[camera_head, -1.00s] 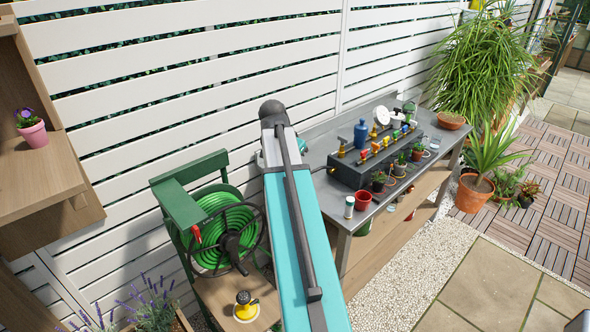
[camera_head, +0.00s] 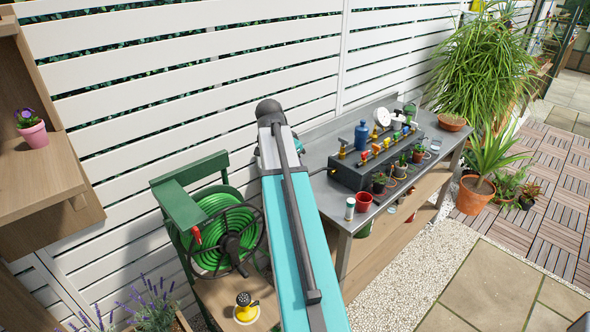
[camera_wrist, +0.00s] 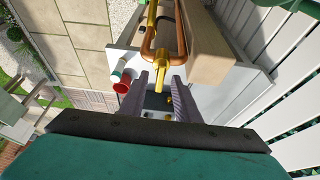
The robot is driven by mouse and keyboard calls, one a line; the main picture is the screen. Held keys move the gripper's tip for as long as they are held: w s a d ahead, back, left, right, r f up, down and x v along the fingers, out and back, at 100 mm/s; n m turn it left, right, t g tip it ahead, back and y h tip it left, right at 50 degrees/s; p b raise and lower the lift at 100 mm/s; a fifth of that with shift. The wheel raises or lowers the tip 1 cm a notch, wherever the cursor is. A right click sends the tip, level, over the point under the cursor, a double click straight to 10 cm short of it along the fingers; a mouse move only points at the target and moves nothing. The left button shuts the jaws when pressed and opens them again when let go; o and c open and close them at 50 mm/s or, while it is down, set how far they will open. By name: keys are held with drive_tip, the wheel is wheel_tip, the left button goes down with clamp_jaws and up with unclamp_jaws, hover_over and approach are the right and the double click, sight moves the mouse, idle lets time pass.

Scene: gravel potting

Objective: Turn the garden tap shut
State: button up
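A brass tap body (camera_wrist: 162,80) with a bent copper pipe (camera_wrist: 181,38) shows in the wrist view, ahead of my gripper. My gripper (camera_wrist: 161,78) has its two grey fingers apart, and the brass end lies between and just beyond the tips. I cannot tell whether a finger touches it. The tap's handle is not clear in this view. In the head view my arm covers the gripper, and I cannot make out this tap there.
A grey workbench (camera_head: 345,215) holds a dark block (camera_head: 347,172) with several coloured valves, small pots and a blue bottle (camera_head: 361,134). A green hose reel (camera_head: 222,232) stands left of my arm. A white slatted fence (camera_head: 200,70) runs behind.

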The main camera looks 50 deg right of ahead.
drive_tip(key=shift+r, duration=0.15)
drive_tip(key=b+v, duration=0.3)
drive_tip(key=v, duration=1)
drive_tip(key=shift+a+r, duration=0.15)
drive_tip(key=shift+r, duration=0.1)
idle(0.3)
idle(0.5)
